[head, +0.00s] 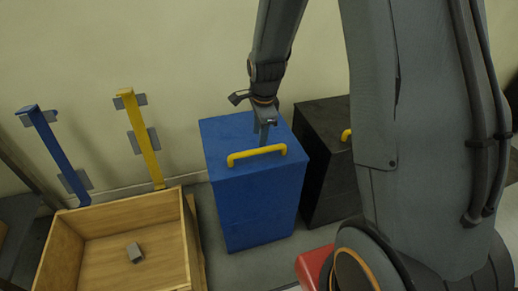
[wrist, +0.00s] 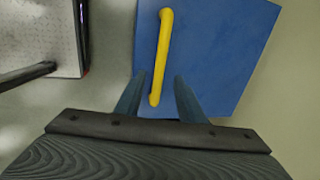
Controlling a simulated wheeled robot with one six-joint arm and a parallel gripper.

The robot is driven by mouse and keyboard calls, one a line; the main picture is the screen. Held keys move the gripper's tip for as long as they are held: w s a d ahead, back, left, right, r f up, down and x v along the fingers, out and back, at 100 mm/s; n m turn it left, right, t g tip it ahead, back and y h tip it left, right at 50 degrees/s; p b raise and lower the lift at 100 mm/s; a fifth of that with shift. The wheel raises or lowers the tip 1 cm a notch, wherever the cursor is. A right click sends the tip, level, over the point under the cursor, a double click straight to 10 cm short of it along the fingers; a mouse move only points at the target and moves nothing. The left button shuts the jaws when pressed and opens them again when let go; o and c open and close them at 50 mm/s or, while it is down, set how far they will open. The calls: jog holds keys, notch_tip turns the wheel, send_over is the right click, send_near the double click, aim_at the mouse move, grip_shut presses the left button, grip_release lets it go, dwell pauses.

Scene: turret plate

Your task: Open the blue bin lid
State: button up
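The blue bin (head: 258,205) stands upright against the wall with its lid (head: 232,132) lying flat on top, shut. A yellow bar handle (head: 257,154) runs along the front edge of the lid. My gripper (head: 264,140) points down over the lid, close to the handle. In the wrist view the blue lid (wrist: 215,45) lies below, and my gripper (wrist: 159,78) is open, one finger on each side of the yellow handle (wrist: 163,50) near one end. The fingers look apart from the handle; their exact height above the lid is unclear.
A black bin (head: 325,180) with a yellow handle stands right of the blue one. A red object (head: 314,265) lies in front.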

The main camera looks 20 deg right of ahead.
aim_at(259, 150)
jog(key=shift+w+f, duration=0.25)
jog(key=shift+f, duration=1)
jog(key=shift+w+f, duration=0.25)
jog(key=shift+f, duration=1)
jog(key=shift+w+f, duration=0.25)
jog(key=shift+f, duration=1)
grip_shut()
